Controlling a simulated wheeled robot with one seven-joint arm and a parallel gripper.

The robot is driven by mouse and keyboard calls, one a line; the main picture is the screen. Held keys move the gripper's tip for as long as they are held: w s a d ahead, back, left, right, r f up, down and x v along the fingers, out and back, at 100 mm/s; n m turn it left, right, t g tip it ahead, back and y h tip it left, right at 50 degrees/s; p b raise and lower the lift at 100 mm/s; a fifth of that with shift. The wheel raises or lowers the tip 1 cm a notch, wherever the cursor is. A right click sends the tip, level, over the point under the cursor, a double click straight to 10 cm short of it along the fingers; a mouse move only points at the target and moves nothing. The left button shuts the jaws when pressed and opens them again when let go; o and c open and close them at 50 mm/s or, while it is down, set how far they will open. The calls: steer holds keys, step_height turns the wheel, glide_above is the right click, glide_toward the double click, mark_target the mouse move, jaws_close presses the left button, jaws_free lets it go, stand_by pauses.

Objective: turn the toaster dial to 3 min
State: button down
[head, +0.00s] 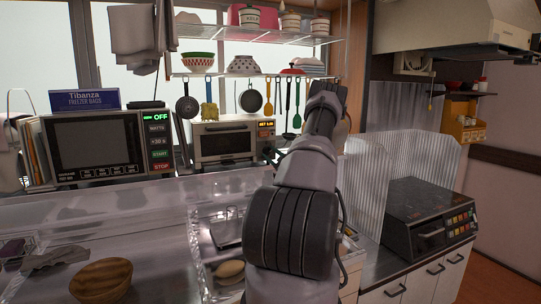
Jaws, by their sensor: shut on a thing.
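The toaster (222,142) is a pale box oven with a dark glass door and a handle. It stands on the back counter, left of my raised arm. A small orange display (266,125) at its upper right appears to read SET and a number, too small to read surely. The toaster dial is on the panel below the display, mostly covered. My gripper (272,153) shows only as a small dark part at that panel, beside my arm. It is shut at the dial; the fingertips and the dial's pointer are hidden.
A microwave (97,147) with a green OFF display stands left of the toaster. Utensils and a pan (249,98) hang above from a shelf with bowls. A metal sink (228,235) lies in front. A ribbed clear panel (400,165) and a black cooker (430,220) are right of my arm.

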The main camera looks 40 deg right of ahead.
steer(key=m+h, duration=0.2)
steer(key=m, duration=0.2)
steer(key=m+h, duration=0.2)
steer(key=m, duration=0.2)
steer(key=shift+a+f+t, duration=0.15)
steer(key=shift+f+t, duration=0.05)
steer(key=shift+t, duration=0.2)
steer(key=m+h, duration=0.2)
steer(key=m, duration=0.2)
steer(key=m+g+h, duration=0.1)
steer(key=m+h, duration=0.1)
steer(key=m, duration=0.2)
steer(key=shift+a, duration=0.1)
steer(key=shift+m, duration=0.3)
steer(key=shift+c, duration=1.6)
jaws_free()
steer(key=shift+r, duration=0.1)
steer(key=v, duration=1)
steer(key=shift+s+a, duration=0.25)
steer(key=shift+s, duration=0.1)
